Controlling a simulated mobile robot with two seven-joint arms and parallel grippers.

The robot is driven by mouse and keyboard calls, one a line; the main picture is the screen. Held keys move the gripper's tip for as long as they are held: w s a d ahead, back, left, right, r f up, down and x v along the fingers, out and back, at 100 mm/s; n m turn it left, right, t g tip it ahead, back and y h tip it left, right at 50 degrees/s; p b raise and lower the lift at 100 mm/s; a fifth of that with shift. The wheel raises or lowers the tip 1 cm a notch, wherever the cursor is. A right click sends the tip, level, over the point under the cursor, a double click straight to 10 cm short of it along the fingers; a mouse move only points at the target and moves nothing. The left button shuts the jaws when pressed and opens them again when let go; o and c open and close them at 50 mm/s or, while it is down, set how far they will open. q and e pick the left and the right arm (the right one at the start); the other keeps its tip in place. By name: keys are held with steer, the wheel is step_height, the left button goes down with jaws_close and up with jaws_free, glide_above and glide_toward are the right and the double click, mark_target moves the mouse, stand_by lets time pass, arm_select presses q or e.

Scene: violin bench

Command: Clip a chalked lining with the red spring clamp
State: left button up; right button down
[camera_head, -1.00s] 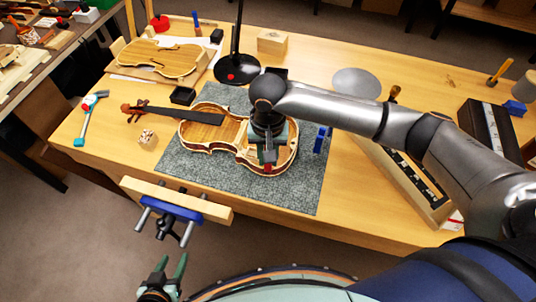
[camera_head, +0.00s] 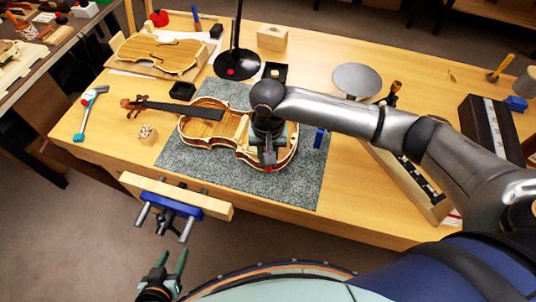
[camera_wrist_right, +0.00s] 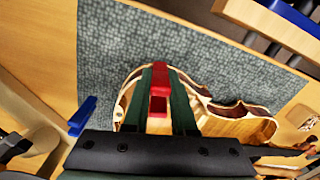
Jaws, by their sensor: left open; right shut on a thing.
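An open violin body (camera_head: 206,137) with its neck (camera_head: 165,112) lies on a grey mat (camera_head: 300,195). My right gripper (camera_head: 268,157) reaches down over the body's right end. It is shut on the red spring clamp (camera_wrist_right: 159,82), which shows between its fingers in the right wrist view. The clamp is at the body's rim in that view; I cannot tell whether its jaws straddle the lining. The chalk marks are too small to make out. My left gripper (camera_head: 170,266) is open and empty, low in the head view, in front of the bench.
A blue object (camera_head: 319,138) stands right of the body. A vice (camera_head: 172,207) sits at the front edge. The mat's front is clear.

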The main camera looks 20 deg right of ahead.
steer(key=shift+f, duration=0.55)
steer(key=c, duration=0.7)
jaws_free()
steer(key=shift+o, duration=0.2)
step_height(320, 180, up, 12)
steer(key=shift+r, duration=0.25)
